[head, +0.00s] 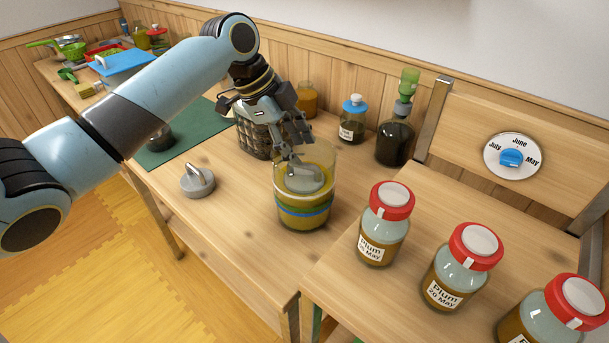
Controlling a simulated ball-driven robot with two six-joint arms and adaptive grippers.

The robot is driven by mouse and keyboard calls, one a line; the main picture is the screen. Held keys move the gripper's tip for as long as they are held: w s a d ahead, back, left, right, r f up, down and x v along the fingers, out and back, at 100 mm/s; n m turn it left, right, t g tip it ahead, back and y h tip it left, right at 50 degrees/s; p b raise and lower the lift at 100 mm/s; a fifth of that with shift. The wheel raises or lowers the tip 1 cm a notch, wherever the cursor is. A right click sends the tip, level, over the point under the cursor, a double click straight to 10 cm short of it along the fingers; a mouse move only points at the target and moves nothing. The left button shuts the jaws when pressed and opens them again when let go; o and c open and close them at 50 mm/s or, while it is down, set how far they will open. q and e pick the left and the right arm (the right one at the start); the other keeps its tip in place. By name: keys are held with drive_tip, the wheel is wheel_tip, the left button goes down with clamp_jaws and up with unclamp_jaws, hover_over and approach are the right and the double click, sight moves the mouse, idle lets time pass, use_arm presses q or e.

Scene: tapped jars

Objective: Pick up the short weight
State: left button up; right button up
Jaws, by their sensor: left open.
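A flat grey weight with an upright knob (198,183) sits on the wooden table, left of the glass jar. A second grey weight (304,182) lies inside the wide glass jar (305,215), on yellowish contents, with blue and green bands around the jar. My left gripper (293,158) points down into the jar mouth, its open fingers at the weight's top and partly hiding it. I cannot tell whether they touch it, or which weight is the short one. My right gripper is not in view.
Red-lidded plum jars (384,225) stand on the right-hand surface. Behind my gripper are a dark woven container (254,138), a blue-lidded jar (352,120) and a dark bottle (394,142). A green mat (180,150) bears a dark round object (160,137). The table's front is clear.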

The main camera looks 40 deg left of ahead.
sight(310, 165)
use_arm(q)
drive_tip(key=p+x, duration=0.1)
drive_tip(key=x, duration=0.5)
drive_tip(key=shift+w, duration=0.15)
drive_tip(key=shift+c, duration=0.5)
clamp_jaws()
